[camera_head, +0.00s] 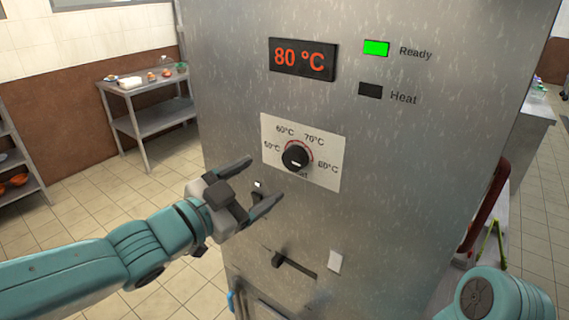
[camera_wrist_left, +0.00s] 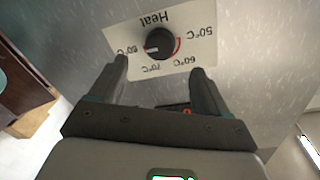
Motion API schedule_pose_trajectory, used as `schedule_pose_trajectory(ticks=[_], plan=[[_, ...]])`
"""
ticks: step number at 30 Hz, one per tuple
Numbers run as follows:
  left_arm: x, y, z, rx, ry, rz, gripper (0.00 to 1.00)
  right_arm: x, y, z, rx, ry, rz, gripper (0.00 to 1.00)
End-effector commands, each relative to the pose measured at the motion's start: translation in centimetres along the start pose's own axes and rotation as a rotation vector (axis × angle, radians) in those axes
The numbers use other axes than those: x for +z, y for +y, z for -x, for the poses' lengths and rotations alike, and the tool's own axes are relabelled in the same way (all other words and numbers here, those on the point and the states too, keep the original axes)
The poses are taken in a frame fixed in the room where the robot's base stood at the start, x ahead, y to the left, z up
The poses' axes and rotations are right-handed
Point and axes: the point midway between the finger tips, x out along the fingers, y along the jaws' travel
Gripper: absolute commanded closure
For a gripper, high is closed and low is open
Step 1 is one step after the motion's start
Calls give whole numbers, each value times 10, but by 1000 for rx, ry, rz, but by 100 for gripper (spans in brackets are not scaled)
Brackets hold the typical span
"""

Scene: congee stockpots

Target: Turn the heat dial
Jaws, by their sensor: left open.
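The black heat dial (camera_head: 296,157) sits on a white scale plate (camera_head: 329,182) on the front of a steel cabinet. Its scale runs from 50°C to 80°C. In the wrist view the dial (camera_wrist_left: 160,43) shows upside down, and its white mark points toward the 80°C side. My left gripper (camera_head: 258,184) is open and empty, just left of and below the dial, apart from it. In the wrist view its two fingers (camera_wrist_left: 159,66) reach toward the plate, with the dial beyond the gap between them. My right gripper is not in view.
A display (camera_head: 302,59) reads 80 °C. The Ready lamp (camera_head: 376,48) is lit green and the Heat lamp (camera_head: 370,91) is dark. A slotted lever (camera_head: 293,265) is below the dial. A side table (camera_head: 148,86) with food stands at the back left.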

Motion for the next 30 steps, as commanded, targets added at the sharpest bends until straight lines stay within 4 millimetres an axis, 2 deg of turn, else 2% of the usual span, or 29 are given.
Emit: schedule_pose_trajectory(ticks=[3, 9, 15, 23, 24, 26, 28, 29, 30], plan=[[0, 0, -29, 5, -1, 1, 23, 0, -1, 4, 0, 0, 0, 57], [0, -1, -64, 4, 1, 1, 23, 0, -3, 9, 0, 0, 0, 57], [1, -2, -79, 2, 0, 0, 23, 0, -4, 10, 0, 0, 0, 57], [1, -2, -81, 1, 0, 0, 23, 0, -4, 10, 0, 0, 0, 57], [1, -2, -80, 2, 0, 0, 30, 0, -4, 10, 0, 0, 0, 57], [1, -2, -80, 2, 0, 0, 49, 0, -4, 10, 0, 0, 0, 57], [1, -2, -80, 2, 0, 0, 72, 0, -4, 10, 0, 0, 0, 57], [1, -2, -80, 2, 0, 0, 79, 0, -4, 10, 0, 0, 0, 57], [1, -2, -80, 2, 0, 0, 79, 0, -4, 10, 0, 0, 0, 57]])
